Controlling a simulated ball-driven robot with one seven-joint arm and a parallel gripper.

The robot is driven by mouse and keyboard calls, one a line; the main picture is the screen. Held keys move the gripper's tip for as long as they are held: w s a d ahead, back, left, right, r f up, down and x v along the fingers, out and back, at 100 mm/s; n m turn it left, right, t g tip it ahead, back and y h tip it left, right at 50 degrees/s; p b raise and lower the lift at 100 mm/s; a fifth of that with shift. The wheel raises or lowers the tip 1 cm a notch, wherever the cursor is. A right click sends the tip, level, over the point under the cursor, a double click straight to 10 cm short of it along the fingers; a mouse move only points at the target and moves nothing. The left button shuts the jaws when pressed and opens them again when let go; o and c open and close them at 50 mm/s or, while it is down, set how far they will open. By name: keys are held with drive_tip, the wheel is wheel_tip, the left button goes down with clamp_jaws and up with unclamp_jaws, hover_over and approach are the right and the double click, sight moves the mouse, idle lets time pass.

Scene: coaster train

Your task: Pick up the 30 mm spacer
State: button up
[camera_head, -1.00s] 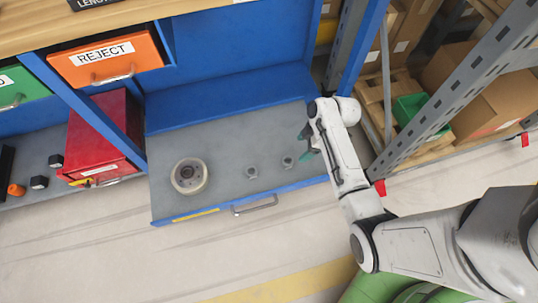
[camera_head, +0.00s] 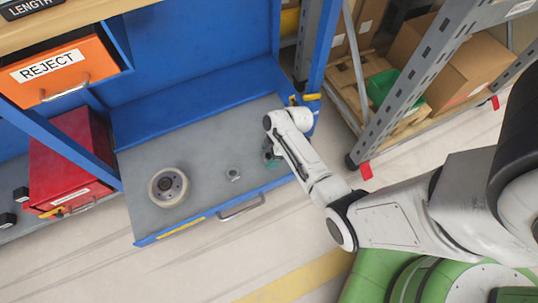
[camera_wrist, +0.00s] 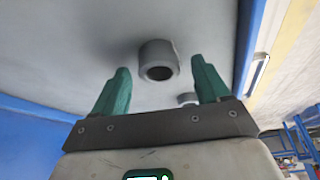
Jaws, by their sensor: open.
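Two small grey ring-shaped spacers stand on the grey drawer surface; I cannot tell from their looks which is the 30 mm one. The left spacer (camera_head: 233,174) is in plain sight in the head view. The other is mostly hidden there by my gripper (camera_head: 271,157). In the wrist view this near spacer (camera_wrist: 158,60) shows its dark bore, ahead of and between the teal fingertips of my open gripper (camera_wrist: 160,68). No finger visibly grips it. The left spacer (camera_wrist: 187,99) is partly hidden behind the right finger in that view.
A wheel (camera_head: 168,187) lies on the drawer (camera_head: 205,160) left of the spacers. The drawer has a blue front edge and a handle (camera_head: 241,207). A blue post (camera_head: 322,60) stands close to my arm on the right. A red bin (camera_head: 75,160) is at left.

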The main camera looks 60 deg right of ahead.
drive_tip(key=shift+c, duration=0.4)
drive_tip(key=c, duration=1.2)
